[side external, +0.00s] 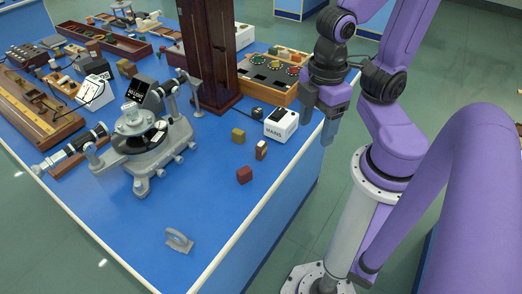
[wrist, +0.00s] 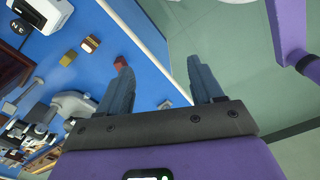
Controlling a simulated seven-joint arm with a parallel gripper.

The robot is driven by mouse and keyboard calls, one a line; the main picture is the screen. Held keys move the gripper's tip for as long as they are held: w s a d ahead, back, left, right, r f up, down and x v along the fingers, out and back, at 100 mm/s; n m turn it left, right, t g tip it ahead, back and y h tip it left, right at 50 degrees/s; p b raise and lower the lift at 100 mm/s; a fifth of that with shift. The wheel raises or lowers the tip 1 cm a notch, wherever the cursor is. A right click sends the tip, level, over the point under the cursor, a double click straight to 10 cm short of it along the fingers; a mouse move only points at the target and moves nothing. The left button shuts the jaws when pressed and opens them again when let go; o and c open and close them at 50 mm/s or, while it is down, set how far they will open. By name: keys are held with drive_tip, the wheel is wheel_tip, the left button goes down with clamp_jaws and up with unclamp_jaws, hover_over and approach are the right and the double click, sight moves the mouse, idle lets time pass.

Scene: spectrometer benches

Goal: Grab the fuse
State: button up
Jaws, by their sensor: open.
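No object is plainly marked as the fuse. A small brown block with a pale face (side external: 261,150) stands near the bench's right edge, and it also shows in the wrist view (wrist: 90,43). An olive-yellow block (side external: 238,135) is just left of it, and a dark red block (side external: 244,175) lies nearer the front. I cannot tell which of them is the fuse. My gripper (side external: 328,128) is open and empty, to the right of these blocks and beyond the bench edge. In the wrist view its fingers (wrist: 157,75) are spread apart, the left one close to the red block in the picture.
A white MAINS box (side external: 281,124) stands behind the small blocks. A dark wooden column (side external: 212,55), a wooden tray (side external: 272,75) and a grey spectrometer (side external: 145,140) stand on the blue bench. The bench's front right is mostly clear.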

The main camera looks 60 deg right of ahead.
drive_tip(key=w+a+f+m+g+y, duration=0.35)
drive_tip(key=w+m+y, duration=0.25)
drive_tip(key=m, duration=0.5)
drive_tip(key=w+a+f+m+g+y, duration=0.2)
drive_tip(key=w+f+m+y, duration=0.3)
drive_tip(key=m, duration=0.5)
drive_tip(key=m+t+h, duration=0.3)
drive_tip(key=m+t, duration=1.5)
drive_tip(key=m, duration=0.1)
hover_over(254, 154)
drive_tip(key=s+a, duration=0.2)
drive_tip(key=a, duration=0.2)
wheel_tip(254, 154, down, 6)
drive_tip(key=s+d+f+m+h, duration=0.1)
drive_tip(key=f+m+h, duration=0.1)
drive_tip(key=s+d+f+m+h, duration=0.1)
drive_tip(key=s+d+m+h, duration=0.1)
drive_tip(key=m, duration=0.1)
drive_tip(key=s+d+f+m+t+h, duration=0.1)
drive_tip(key=f+m+h, duration=0.1)
drive_tip(key=h, duration=0.1)
drive_tip(key=shift+s+d+f+m, duration=0.15)
drive_tip(key=shift+s+f+m, duration=0.1)
drive_tip(key=shift+f+m, duration=0.1)
drive_tip(key=shift+s+f+h, duration=0.25)
drive_tip(key=shift+h, duration=0.05)
drive_tip(key=shift+d+x, duration=0.2)
drive_tip(key=shift+x, duration=3.55)
